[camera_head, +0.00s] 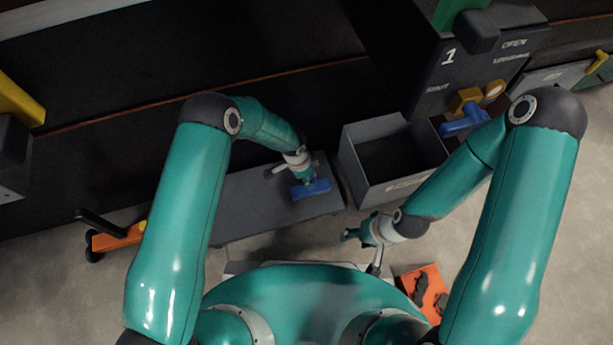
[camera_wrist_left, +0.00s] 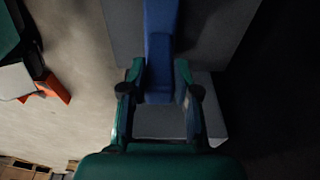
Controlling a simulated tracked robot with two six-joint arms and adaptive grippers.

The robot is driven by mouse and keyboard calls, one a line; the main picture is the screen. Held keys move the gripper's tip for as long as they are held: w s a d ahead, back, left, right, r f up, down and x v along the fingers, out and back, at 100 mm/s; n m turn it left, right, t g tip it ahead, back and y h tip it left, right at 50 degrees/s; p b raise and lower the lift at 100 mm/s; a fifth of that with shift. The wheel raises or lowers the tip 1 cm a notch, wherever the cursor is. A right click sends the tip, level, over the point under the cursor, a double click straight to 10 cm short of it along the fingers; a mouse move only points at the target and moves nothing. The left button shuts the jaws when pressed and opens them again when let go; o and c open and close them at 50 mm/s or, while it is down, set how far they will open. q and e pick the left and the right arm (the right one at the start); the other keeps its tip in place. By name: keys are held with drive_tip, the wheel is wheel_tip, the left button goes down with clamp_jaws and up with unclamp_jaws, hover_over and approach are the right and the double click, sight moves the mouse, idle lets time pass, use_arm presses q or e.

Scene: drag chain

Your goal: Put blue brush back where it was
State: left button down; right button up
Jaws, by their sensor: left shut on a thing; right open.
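The blue brush (camera_head: 318,187) is over the right part of a low grey platform (camera_head: 245,207). My left gripper (camera_head: 309,180) is shut on it from above. In the left wrist view, the brush (camera_wrist_left: 161,50) runs away from between the two fingers of the left gripper (camera_wrist_left: 160,92), with the grey surface around it. I cannot tell whether the brush touches the platform. My right gripper (camera_head: 350,236) is open and apart from the brush, low in front of the grey bin; nothing shows between its fingers.
An open grey bin (camera_head: 368,198) stands right of the platform. Behind it is a dark cabinet (camera_head: 440,75) marked "1", with a blue part (camera_head: 465,124) beside it. An orange item (camera_head: 118,238) is at the platform's left end. An orange panel (camera_head: 418,279) lies front right.

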use_arm(q)
drive_tip(key=c, duration=0.8)
unclamp_jaws()
drive_tip(key=shift+c, duration=0.2)
drive_tip(key=shift+r, duration=0.5)
wheel_tip(320, 180, up, 11)
drive_tip(key=a+p, duration=0.2)
drive_tip(key=p, duration=0.3)
drive_tip(key=s+a+n+h, duration=0.1)
drive_tip(key=s+a+n, duration=0.3)
drive_tip(key=s+n, duration=0.4)
drive_tip(key=s+a+n+h, duration=0.1)
drive_tip(key=s+a+n, duration=0.4)
drive_tip(key=s+n, duration=0.3)
drive_tip(key=s, duration=0.4)
drive_tip(key=shift+s+f+n, duration=0.3)
drive_tip(key=shift+s+f, duration=0.05)
drive_tip(key=shift+s, duration=0.05)
drive_tip(key=shift+f+b, duration=0.1)
drive_tip(key=shift+b, duration=0.25)
